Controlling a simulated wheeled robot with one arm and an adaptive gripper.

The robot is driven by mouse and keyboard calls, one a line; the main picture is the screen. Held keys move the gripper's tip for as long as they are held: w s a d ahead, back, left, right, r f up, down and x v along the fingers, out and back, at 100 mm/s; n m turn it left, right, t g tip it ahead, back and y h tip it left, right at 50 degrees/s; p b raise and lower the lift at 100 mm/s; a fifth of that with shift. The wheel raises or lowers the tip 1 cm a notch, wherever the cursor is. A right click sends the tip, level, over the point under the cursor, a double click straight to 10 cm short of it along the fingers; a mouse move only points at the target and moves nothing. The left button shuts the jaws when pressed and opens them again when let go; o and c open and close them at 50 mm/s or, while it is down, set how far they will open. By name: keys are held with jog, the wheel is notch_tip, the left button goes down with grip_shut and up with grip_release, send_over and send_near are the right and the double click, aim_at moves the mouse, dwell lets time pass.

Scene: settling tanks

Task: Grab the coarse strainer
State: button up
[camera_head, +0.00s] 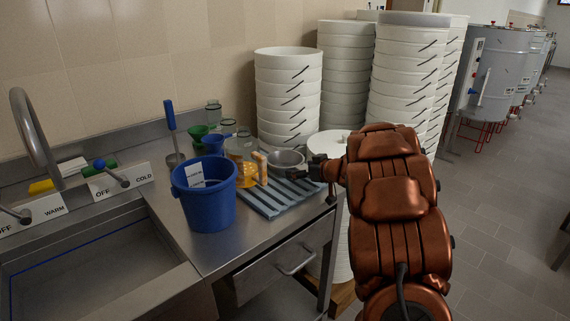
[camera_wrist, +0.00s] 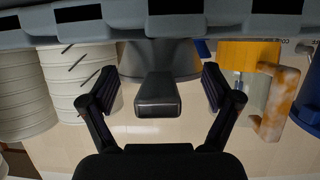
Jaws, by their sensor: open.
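The coarse strainer (camera_head: 287,158) looks like a grey metal bowl on the blue-grey slatted rack at the right end of the steel counter. In the wrist view, which looks upside down, its dark bowl (camera_wrist: 170,60) shows with a thick dark handle (camera_wrist: 158,95) pointing toward me. My gripper (camera_head: 312,170) is at the strainer's right side, over the rack's edge. In the wrist view my gripper (camera_wrist: 160,85) is open, with one finger on each side of the handle and visible gaps between. I cannot tell the exact depth of the handle between the fingers.
An orange item with a wooden handle (camera_head: 261,168) stands just left of the strainer. A blue bucket (camera_head: 204,208), glass jars (camera_head: 240,144) and a sink (camera_head: 90,265) lie farther left. Stacked white tubs (camera_head: 288,95) stand behind. The slatted rack (camera_head: 268,205) is bare in front.

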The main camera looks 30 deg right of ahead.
grip_shut()
dwell(0.8)
